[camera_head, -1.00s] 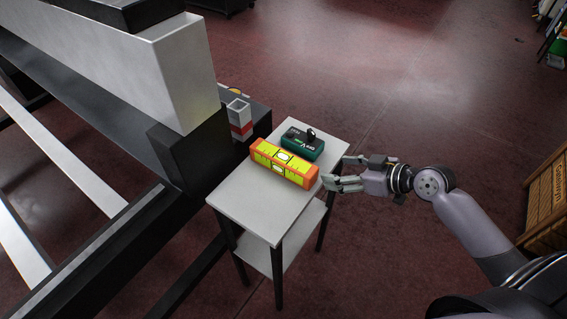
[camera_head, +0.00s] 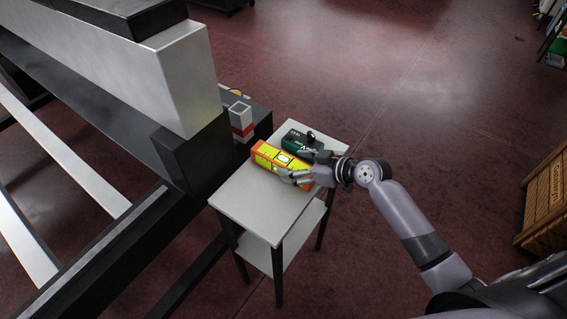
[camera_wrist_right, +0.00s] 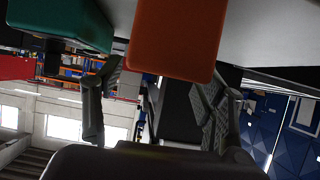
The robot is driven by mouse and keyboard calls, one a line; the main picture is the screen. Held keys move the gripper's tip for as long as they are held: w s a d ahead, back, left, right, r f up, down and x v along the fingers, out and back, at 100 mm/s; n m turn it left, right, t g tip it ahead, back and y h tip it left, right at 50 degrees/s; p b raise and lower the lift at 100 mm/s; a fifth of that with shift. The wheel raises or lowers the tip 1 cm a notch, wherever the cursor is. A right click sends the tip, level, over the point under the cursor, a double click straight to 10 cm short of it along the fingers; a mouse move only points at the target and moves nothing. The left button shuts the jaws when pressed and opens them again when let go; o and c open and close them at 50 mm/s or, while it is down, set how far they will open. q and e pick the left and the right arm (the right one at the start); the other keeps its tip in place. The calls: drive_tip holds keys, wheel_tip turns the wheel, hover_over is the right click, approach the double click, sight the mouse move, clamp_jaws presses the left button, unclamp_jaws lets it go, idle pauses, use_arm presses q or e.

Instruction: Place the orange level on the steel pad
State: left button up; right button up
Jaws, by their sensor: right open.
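The orange level (camera_head: 267,157), with yellow-green faces, lies on a small white table. My right gripper (camera_head: 300,167) is open at the level's right end, one finger on the near side and one on the far side. In the right wrist view, the level's orange end (camera_wrist_right: 172,38) sits ahead between the two open fingers (camera_wrist_right: 155,98). I cannot tell whether the fingers touch it. The gripper hides part of the level's right end in the head view. I cannot pick out the steel pad with certainty. My left gripper is not in view.
A dark green case (camera_head: 296,138) lies just behind the level, close to the far finger; it also shows in the wrist view (camera_wrist_right: 65,20). The white table (camera_head: 255,205) is bare at the front. A large metal frame (camera_head: 180,80) stands left. A wooden crate (camera_head: 548,200) is at right.

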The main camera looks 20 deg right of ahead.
sight(290, 162)
drive_tip(key=p+x, duration=0.1)
drive_tip(key=x, duration=0.4)
drive_tip(key=shift+w, duration=0.1)
drive_tip(key=shift+d, duration=0.1)
drive_tip(key=shift+r, duration=0.1)
clamp_jaws()
drive_tip(key=shift+r, duration=0.1)
idle(0.7)
